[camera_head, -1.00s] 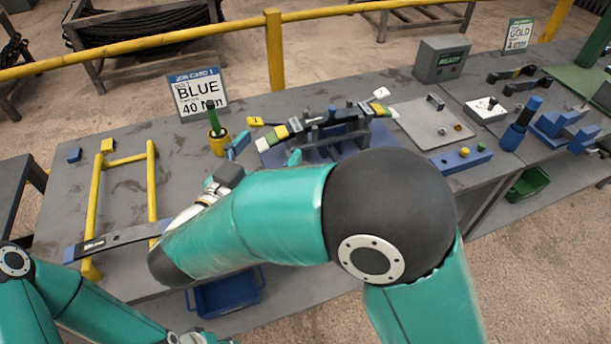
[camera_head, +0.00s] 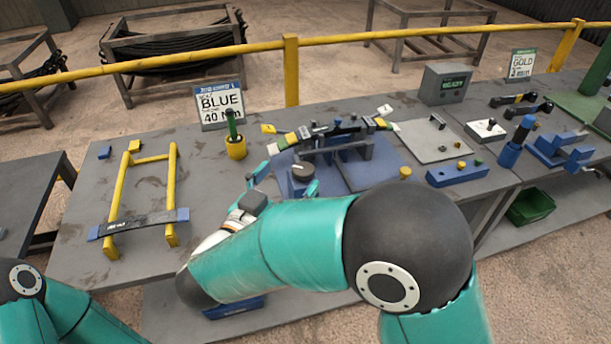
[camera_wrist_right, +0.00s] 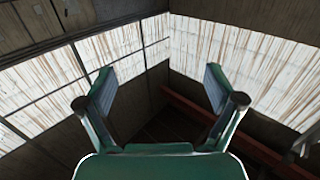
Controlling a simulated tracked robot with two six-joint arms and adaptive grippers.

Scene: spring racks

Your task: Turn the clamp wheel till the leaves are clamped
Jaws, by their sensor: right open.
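The clamp (camera_head: 365,150) stands on a blue base plate near the middle of the bench, with the stacked dark leaves (camera_head: 335,129) across it. The leaves have coloured tabs at both ends. My left gripper is out of view.
A yellow rack (camera_head: 172,200) with a dark bar (camera_head: 140,222) stands at left. A blue block (camera_head: 457,174) and grey plate (camera_head: 432,140) are at right.

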